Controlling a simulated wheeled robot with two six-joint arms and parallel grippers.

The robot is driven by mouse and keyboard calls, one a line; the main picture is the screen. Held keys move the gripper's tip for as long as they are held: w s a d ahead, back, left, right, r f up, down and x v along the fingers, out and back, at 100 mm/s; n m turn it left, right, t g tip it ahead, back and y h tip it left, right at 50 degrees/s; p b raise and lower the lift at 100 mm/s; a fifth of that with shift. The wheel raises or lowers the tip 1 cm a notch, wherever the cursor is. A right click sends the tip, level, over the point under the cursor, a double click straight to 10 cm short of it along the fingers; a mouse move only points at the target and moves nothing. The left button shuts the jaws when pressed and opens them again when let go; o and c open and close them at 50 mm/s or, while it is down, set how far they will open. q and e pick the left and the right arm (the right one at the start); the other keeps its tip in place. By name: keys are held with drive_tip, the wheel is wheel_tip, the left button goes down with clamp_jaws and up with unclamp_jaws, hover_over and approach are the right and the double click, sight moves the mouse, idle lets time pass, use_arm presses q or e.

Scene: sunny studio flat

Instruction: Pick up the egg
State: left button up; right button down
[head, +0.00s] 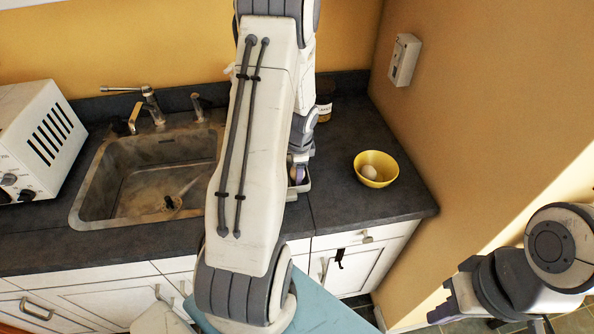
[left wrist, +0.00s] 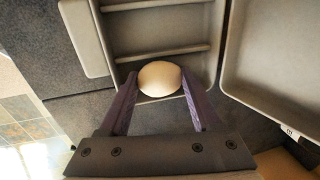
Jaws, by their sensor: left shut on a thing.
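In the left wrist view a cream-white egg (left wrist: 160,76) sits between the two purple fingers of my left gripper (left wrist: 160,90), which is shut on it. The egg is over the near end of a pale grey container (left wrist: 155,32) with cross ribs inside. I cannot tell whether the egg still touches it. In the head view my left arm hides most of this spot. Another pale egg (head: 368,171) lies in a yellow bowl (head: 388,178) on the counter to the right. My right gripper (head: 440,306) is low at the right, away from the counter; its jaw opening is unclear.
A dark counter (head: 345,208) holds a metal sink (head: 130,190) with a tap (head: 150,105) and a white toaster oven (head: 35,135) at left. A small jar (head: 323,110) stands behind my arm. A wall closes the right side. Counter in front of the bowl is clear.

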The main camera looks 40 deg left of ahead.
use_arm(q)
drive_tip(key=r, duration=0.4)
drive_tip(key=shift+w+d+r, duration=0.15)
drive_tip(key=shift+w+d, duration=0.15)
drive_tip(key=shift+d, duration=0.05)
drive_tip(key=w+d+r+p, duration=0.3)
drive_tip(key=w+d+r, duration=0.75)
drive_tip(key=d, duration=0.35)
drive_tip(key=w+d+f, duration=0.4)
drive_tip(key=w+f, duration=0.1)
drive_tip(key=shift+d+b, duration=0.15)
drive_tip(key=shift+b, duration=0.25)
drive_tip(key=shift+f, duration=0.15)
drive_tip(key=shift+f+b, duration=1.45)
drive_tip(key=shift+f, duration=0.85)
drive_tip(key=shift+f+b, duration=0.9)
drive_tip(key=shift+f, duration=0.55)
